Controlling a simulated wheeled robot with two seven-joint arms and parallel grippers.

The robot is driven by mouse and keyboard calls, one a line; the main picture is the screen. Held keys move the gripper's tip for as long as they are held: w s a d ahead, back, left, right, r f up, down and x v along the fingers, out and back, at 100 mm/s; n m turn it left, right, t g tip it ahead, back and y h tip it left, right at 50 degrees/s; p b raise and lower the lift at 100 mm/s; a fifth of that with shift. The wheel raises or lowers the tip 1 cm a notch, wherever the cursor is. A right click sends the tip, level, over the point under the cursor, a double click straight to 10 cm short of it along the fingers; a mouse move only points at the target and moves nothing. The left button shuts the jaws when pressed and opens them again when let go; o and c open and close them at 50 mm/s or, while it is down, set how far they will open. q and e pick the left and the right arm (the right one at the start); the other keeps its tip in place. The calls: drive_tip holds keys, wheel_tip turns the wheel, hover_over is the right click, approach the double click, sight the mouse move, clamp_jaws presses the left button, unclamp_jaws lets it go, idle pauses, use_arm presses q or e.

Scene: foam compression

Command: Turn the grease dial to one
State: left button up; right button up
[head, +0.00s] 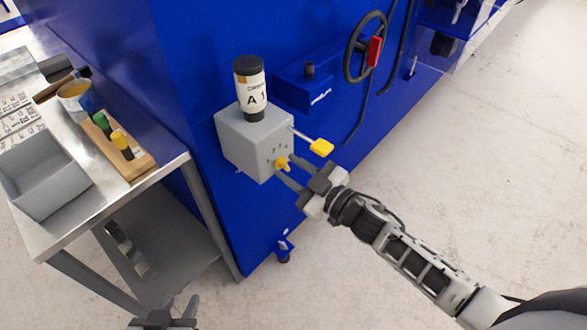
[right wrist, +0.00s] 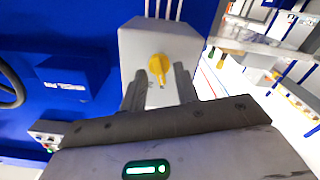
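The grease dial (head: 282,163) is a small yellow knob on the front of a grey box (head: 235,150) fixed to the blue machine. In the right wrist view the yellow dial (right wrist: 158,66) stands out from the grey box face. My right gripper (head: 288,171) is open in front of the box. In the right wrist view its fingers (right wrist: 160,85) are apart, one on each side of the dial's lower part; I cannot tell whether they touch it. The dial's marks are too small to read. My left gripper (head: 182,302) is open and empty at the bottom edge.
A labelled canister (head: 250,90) stands on the grey box. A yellow-tipped lever (head: 321,148) sticks out beside my right gripper. A handwheel (head: 364,48) is further right. A metal table (head: 165,180) with a grey bin (head: 45,178) stands left. The floor at right is clear.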

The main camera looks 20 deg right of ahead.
clamp_jaws()
drive_tip(key=n, duration=0.4)
drive_tip(key=shift+f, duration=0.15)
drive_tip(key=shift+s+n+b, duration=0.1)
drive_tip(key=shift+n+b, duration=0.45)
drive_tip(key=shift+n, duration=1.55)
unclamp_jaws()
